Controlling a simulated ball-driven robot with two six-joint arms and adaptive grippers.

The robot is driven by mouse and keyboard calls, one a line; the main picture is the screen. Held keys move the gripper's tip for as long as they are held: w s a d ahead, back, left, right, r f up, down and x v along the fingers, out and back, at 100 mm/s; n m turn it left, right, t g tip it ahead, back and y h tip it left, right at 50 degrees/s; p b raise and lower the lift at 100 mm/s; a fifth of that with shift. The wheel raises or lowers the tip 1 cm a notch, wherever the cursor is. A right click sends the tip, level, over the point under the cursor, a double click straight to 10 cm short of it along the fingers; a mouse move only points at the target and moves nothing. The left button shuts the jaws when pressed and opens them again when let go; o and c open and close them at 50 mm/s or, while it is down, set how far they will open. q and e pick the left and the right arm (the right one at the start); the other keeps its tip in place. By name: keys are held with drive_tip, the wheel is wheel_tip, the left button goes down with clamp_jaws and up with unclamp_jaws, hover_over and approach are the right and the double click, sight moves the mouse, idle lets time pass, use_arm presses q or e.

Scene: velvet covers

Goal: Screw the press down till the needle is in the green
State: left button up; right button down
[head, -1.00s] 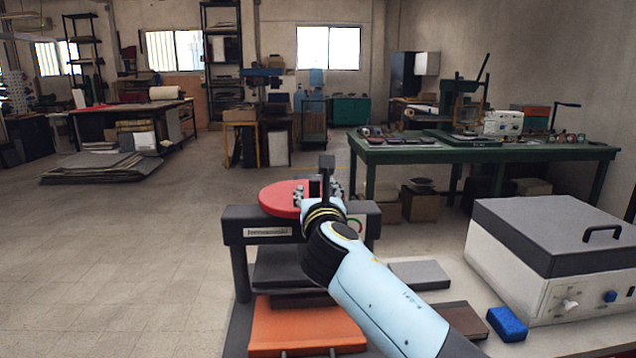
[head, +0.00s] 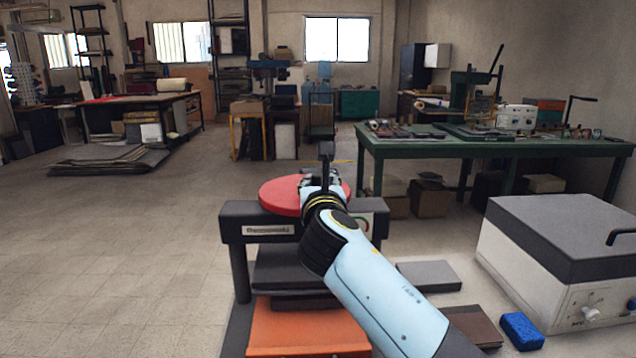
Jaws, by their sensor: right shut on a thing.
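The press (head: 232,238) stands in front of me, a dark frame with a red handwheel (head: 282,196) on top and a name plate on its front beam. Its gauge (head: 362,221) shows only as a sliver with some green and red at the right of the beam. My right arm covers most of the dial, so I cannot read the needle. My right gripper (head: 322,180) is at the far right part of the wheel, shut on it; its fingertips are hard to make out. My left gripper is not in view.
An orange board (head: 300,330) lies at the press's base. A grey slab (head: 428,275), a brown book (head: 472,326), a blue block (head: 522,330) and a grey-topped white machine (head: 565,240) are to the right. A green workbench (head: 480,152) stands behind.

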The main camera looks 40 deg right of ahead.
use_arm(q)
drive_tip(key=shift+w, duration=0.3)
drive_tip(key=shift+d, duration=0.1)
use_arm(e)
drive_tip(key=shift+w, duration=0.1)
